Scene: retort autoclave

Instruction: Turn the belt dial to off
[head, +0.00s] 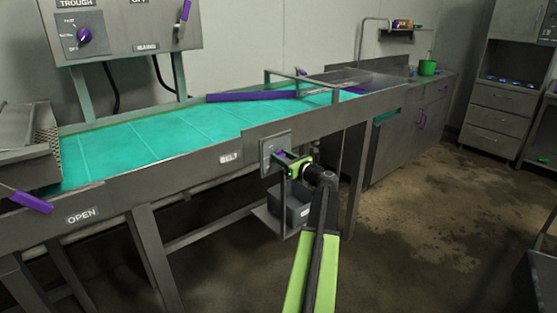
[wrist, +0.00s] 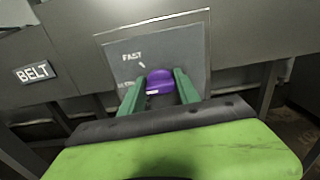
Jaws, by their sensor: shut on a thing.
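The belt dial (wrist: 159,82) is a purple knob on a grey plate below the belt's side rail, close to the BELT label (wrist: 34,72). My gripper (wrist: 159,92) has its two green fingers on either side of the knob, shut on it. FAST is readable on the plate above the knob; the lettering at the left is partly hidden by a finger. A small white mark shows on the knob's lower left. In the head view, my gripper (head: 293,163) reaches the plate (head: 273,147) on the conveyor's front side and hides most of the dial.
The teal conveyor belt (head: 150,145) runs above the plate. A grey box (head: 290,207) sits on a low shelf below my gripper. A second dial (head: 84,35) is on the upper left panel.

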